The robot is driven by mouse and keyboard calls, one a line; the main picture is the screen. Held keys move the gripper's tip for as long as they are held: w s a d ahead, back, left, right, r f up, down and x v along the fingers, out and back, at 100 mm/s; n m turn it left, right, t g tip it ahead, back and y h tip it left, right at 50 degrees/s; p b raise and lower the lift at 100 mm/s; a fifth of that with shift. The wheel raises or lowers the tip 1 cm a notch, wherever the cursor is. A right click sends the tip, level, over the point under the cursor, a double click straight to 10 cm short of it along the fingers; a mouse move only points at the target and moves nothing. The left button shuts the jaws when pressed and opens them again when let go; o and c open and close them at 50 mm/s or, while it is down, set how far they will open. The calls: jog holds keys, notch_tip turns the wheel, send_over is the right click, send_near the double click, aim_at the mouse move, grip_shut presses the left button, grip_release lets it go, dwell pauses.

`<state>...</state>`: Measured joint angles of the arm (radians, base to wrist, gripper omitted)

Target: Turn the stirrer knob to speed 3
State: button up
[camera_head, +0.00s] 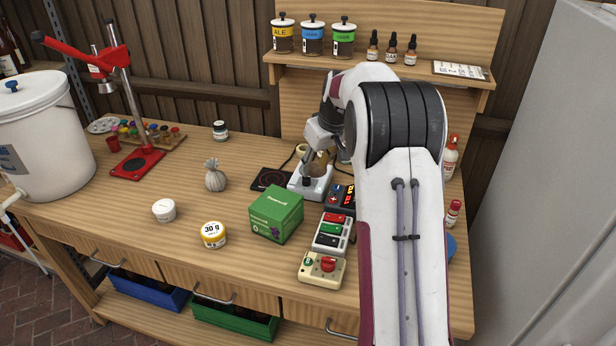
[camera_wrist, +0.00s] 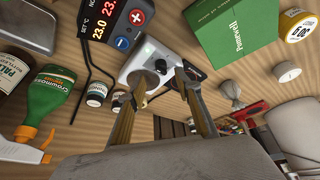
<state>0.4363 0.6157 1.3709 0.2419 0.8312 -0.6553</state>
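The white stirrer (camera_head: 309,190) stands on the bench beneath my gripper (camera_head: 314,162), behind the green box. In the wrist view the stirrer (camera_wrist: 133,75) lies just beyond the fingertips. A small dark knob (camera_wrist: 160,67) on its face appears between the two fingers of my gripper (camera_wrist: 161,74). The fingers are apart with nothing visibly held. I cannot tell whether they touch the knob, and its speed setting is too small to read.
A green box (camera_head: 276,214), a display unit (camera_head: 341,195), a switch strip (camera_head: 333,232) and a beige button box (camera_head: 322,270) crowd the near side. A black pad (camera_head: 271,179) lies left of the stirrer.

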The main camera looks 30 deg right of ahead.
aim_at(308, 178)
jog(key=shift+w+r+n, duration=0.25)
jog(key=shift+r+n, duration=0.1)
jog(key=shift+n, duration=0.25)
jog(key=shift+a+f, duration=0.1)
jog(key=shift+f, duration=0.1)
jog(key=shift+x, duration=3.75)
grip_shut()
